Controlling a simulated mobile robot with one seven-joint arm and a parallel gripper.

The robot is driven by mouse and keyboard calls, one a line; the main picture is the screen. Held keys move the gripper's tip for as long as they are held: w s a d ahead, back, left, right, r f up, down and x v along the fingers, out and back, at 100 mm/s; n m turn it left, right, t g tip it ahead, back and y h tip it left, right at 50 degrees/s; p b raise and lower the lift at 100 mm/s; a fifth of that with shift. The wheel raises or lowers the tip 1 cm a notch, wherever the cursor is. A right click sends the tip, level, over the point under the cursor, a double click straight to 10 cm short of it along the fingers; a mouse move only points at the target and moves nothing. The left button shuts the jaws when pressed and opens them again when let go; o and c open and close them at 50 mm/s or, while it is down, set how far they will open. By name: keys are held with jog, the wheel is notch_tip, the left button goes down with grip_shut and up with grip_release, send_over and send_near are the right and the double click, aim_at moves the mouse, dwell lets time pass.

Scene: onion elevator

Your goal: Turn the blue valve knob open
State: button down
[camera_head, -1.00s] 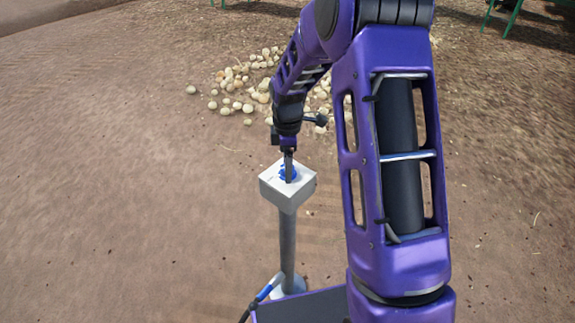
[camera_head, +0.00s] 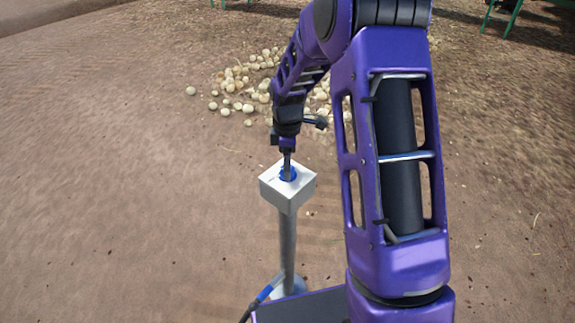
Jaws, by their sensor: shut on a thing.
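My gripper (camera_head: 287,173) points straight down at the knob from above. It is shut on the knob, with its fingers covering the knob's middle.
A heap of onions (camera_head: 236,88) lies on the bare ground behind the post. A blue-ended hose or cable (camera_head: 266,290) lies by the post's round foot. Green metal legs (camera_head: 500,18) stand at the far back right. The ground to the left is clear.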

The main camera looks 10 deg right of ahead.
jog(key=m+p, duration=0.1)
jog(key=m, duration=1)
jog(key=shift+p, duration=0.35)
jog(key=m+p, duration=0.1)
jog(key=m, duration=0.5)
jog(key=shift+m, duration=0.3)
jog(key=m+p, duration=0.1)
jog(key=m, duration=0.4)
jog(key=shift+m, duration=0.3)
jog(key=shift+c, duration=1.8)
grip_release()
notch_tip(320, 180, up, 17)
jog(key=p, duration=0.2)
jog(key=shift+r, duration=0.2)
